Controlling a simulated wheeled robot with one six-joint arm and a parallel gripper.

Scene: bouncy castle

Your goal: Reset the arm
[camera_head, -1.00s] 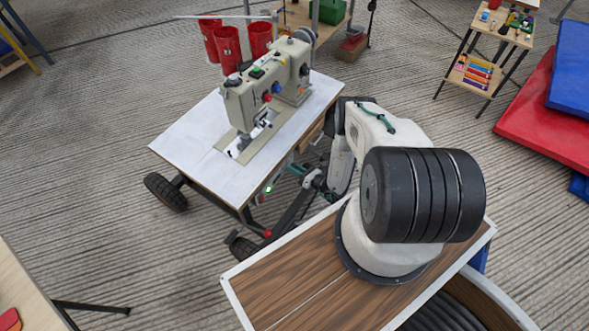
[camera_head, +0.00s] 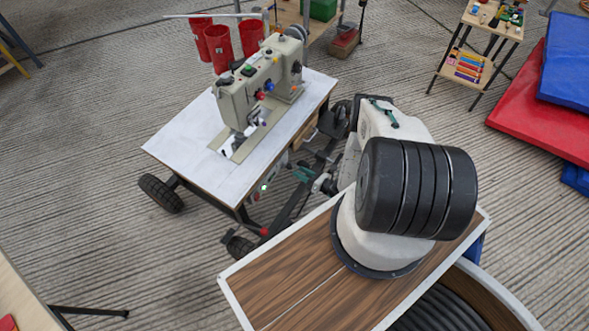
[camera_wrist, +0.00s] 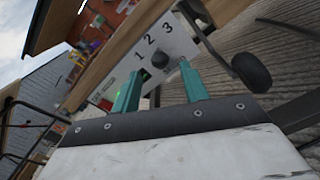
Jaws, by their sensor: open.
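My gripper (camera_wrist: 160,84) shows in the wrist view as two teal fingers, spread well apart with nothing between them. Beyond the fingers is a pale panel (camera_wrist: 158,48) marked 1, 2, 3, with a dark knob and a small green light; the fingers look apart from it, though the gap is hard to judge. In the head view my arm (camera_head: 393,127) folds down beside the wheeled sewing machine table (camera_head: 180,150). Its wrist end is low near the table's side, partly hidden by my own links.
A sewing machine (camera_head: 240,100) stands on the table. Red cups (camera_head: 218,45) are behind it. A small shelf (camera_head: 478,45) with colourful items and red and blue mats (camera_head: 540,115) are at the right. Open ribbed floor (camera_head: 90,120) lies at the left.

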